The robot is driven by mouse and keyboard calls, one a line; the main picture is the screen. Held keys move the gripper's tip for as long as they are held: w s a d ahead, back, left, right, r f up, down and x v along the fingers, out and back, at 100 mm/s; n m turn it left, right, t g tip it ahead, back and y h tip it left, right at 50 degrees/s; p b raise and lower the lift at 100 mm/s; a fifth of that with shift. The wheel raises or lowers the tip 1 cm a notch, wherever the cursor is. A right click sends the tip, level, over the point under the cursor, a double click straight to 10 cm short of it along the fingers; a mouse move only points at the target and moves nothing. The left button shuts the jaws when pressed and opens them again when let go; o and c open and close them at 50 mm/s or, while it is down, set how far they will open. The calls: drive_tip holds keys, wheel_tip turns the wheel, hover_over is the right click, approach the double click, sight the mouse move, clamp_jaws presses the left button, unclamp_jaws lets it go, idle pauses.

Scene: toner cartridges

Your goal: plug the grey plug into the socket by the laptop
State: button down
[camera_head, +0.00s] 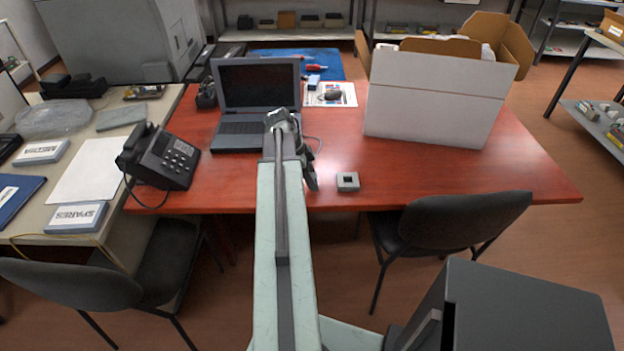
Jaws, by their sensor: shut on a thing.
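The socket (347,181) is a small grey block with a dark square opening on top. It sits near the front edge of the red-brown table, right of the laptop (258,90). My gripper (312,184) is just left of the socket, pointing down near the table's front edge, with a gap between them. It is shut, and the grey plug it holds is mostly hidden by my gripper and arm. I cannot tell how the plug is tilted. The laptop stands open behind my arm, which hides part of its right side.
A black desk phone (160,158) stands left of the laptop. A large white open box (430,105) stands behind and right of the socket. A printed sheet (330,95) and a blue mat (340,62) lie behind. A chair (455,225) stands at the front right. The table's right front is clear.

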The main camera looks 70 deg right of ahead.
drive_tip(key=shift+r+p, duration=0.95)
drive_tip(key=shift+r, duration=0.1)
drive_tip(key=shift+r, duration=0.1)
wheel_tip(320, 180, up, 4)
drive_tip(key=p, duration=0.4)
drive_tip(key=shift+r, duration=0.1)
